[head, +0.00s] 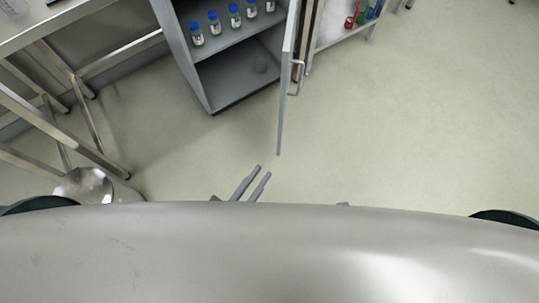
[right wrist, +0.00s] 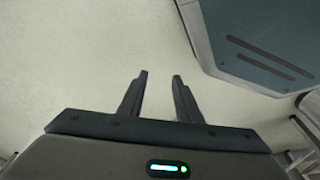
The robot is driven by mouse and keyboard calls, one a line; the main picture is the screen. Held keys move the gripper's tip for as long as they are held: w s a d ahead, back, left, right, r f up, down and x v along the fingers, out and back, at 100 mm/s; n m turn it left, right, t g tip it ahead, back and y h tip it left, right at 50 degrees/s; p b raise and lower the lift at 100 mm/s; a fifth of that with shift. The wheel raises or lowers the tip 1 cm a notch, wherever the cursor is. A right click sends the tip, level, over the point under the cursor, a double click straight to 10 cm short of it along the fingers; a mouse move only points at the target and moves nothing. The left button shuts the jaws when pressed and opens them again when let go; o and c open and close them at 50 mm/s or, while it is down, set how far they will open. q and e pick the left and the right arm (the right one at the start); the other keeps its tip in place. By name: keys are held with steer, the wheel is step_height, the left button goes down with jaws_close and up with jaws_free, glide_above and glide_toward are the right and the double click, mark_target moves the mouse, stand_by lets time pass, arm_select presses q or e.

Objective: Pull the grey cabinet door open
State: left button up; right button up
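The grey cabinet (head: 202,75) stands at the top middle of the head view. Its door (head: 286,90) is swung wide open on the right side, so the inside shows. A bar handle (head: 297,77) sits on the door's right face. My left gripper (head: 264,170) is below the door's lower end, apart from it. Its two fingers have a gap between them with nothing in it. My right gripper (right wrist: 160,74) shows in the right wrist view with its fingers apart and empty over bare floor. In the head view it is mostly hidden behind my body.
Several blue-capped bottles (head: 235,15) stand on the cabinet shelf. A steel-framed bench (head: 86,70) is at the left, with a round metal bin (head: 82,184) below it. A shelf (head: 338,34) with coloured items is right of the door. The floor at right is clear.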

arm_select(q)
steer(key=v, duration=0.4)
arm_select(e)
steer(key=shift+w+r, duration=0.15)
steer(key=shift+r, duration=0.45)
